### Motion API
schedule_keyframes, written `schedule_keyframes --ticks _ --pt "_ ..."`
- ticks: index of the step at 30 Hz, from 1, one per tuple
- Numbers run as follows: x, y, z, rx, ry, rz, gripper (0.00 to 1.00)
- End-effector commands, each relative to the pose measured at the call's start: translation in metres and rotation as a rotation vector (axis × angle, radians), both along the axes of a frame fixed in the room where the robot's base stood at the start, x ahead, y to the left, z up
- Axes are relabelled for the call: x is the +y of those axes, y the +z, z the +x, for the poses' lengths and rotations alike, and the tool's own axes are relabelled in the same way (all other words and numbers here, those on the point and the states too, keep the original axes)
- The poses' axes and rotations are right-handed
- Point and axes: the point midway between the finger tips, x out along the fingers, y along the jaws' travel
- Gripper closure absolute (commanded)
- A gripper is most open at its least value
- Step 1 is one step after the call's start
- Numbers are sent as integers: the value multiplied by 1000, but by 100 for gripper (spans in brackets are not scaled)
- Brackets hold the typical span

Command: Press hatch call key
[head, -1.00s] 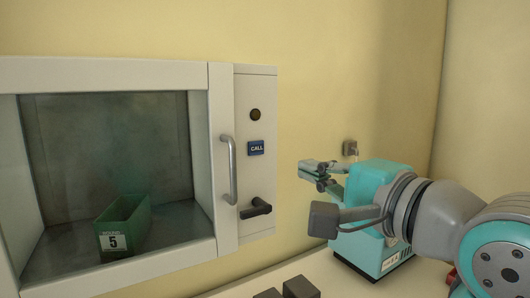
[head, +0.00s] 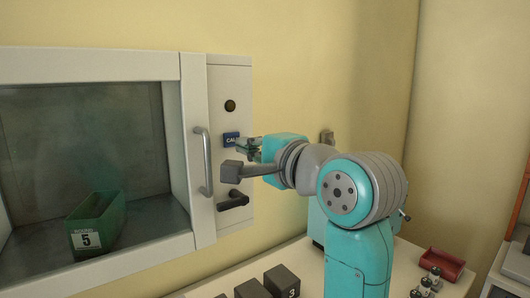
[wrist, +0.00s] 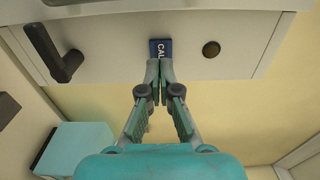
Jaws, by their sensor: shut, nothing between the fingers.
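The blue call key (head: 231,139), marked CALL, is on the pale panel right of the hatch window, below a round dark button-like disc (head: 230,106). My gripper (head: 243,146) is at the panel, its fingertips just right of the key and partly covering it in the head view. In the wrist view the key (wrist: 160,48) shows just past the tips of my gripper (wrist: 159,66), which cover its lower part. The fingers are together and empty. I cannot tell whether the tips touch the key.
A vertical pull handle (head: 202,161) and a dark lever (head: 233,200) are close by on the hatch. A green box (head: 98,226) marked 5 sits inside. Dark blocks (head: 282,280) and a red tray (head: 442,264) are on the counter below.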

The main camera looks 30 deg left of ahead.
Motion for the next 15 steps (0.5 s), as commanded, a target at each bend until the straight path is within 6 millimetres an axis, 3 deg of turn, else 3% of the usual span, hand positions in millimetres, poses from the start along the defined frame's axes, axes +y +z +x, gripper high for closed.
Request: schedule_keyframes --ticks 6,15 --pt "22 0 9 0 0 0 100" --pt "28 0 11 0 0 0 100"
